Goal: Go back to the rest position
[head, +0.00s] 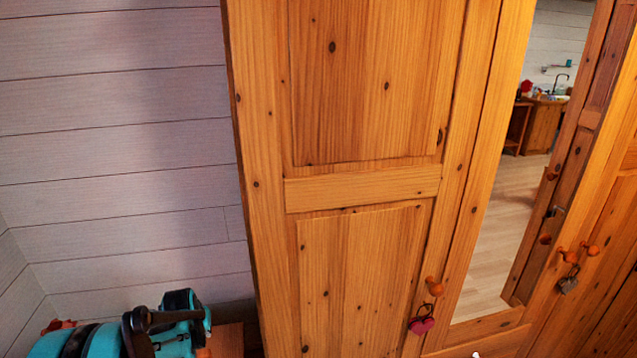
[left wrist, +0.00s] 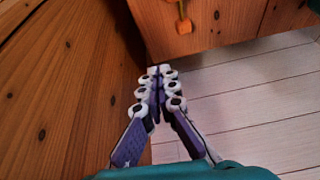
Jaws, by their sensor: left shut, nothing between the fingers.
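My left gripper (left wrist: 158,85) shows in the left wrist view with its white and purple fingers together, shut and empty. It points down over pale floor boards, beside a wooden panel on the left. In the head view, part of my left arm, teal and black, shows at the bottom left, in front of the plank wall. The fingers cannot be made out there. My right gripper is in neither view.
A tall pine wardrobe (head: 363,188) fills the middle and right of the head view. A pink heart (head: 422,324) hangs from its door knob (head: 434,287). A mirror (head: 505,190) reflects the room. A wooden piece with a knob (left wrist: 185,25) stands ahead in the wrist view. Pale floor (left wrist: 255,100) is clear.

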